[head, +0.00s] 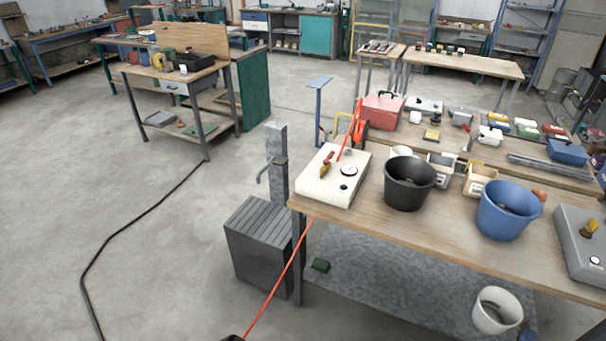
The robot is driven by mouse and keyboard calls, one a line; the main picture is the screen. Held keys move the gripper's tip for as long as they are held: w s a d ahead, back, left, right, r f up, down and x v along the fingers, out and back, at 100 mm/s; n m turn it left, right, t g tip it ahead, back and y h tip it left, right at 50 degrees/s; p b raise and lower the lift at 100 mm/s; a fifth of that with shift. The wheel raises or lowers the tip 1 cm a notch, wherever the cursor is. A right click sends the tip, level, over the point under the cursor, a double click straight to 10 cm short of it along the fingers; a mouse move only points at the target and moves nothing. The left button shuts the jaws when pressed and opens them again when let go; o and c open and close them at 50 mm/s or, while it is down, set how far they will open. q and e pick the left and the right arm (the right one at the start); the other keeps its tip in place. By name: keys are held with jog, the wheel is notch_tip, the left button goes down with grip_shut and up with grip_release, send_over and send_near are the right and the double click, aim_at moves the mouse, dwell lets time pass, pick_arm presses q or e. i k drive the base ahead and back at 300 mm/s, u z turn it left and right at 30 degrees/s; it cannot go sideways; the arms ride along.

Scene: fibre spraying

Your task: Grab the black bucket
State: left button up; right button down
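The black bucket (406,193) stands upright on the near wooden table (470,236), right of a white box with a round black dial (333,177). Its open top faces up, and small things seem to lie inside, too small to make out. A blue bucket (500,216) stands to its right on the same table. Neither of my grippers can be made out in the head view. A small dark shape shows at the bottom edge, but I cannot tell what it is.
Pale bins (478,180) stand close behind the black bucket. A grey control box (583,240) is at the table's right end. A thin orange line (290,262) runs past the table's left edge. A grey slatted box (262,248) stands left of the table; open floor lies further left.

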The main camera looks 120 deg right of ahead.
aim_at(408, 181)
jog(key=z, duration=4.65)
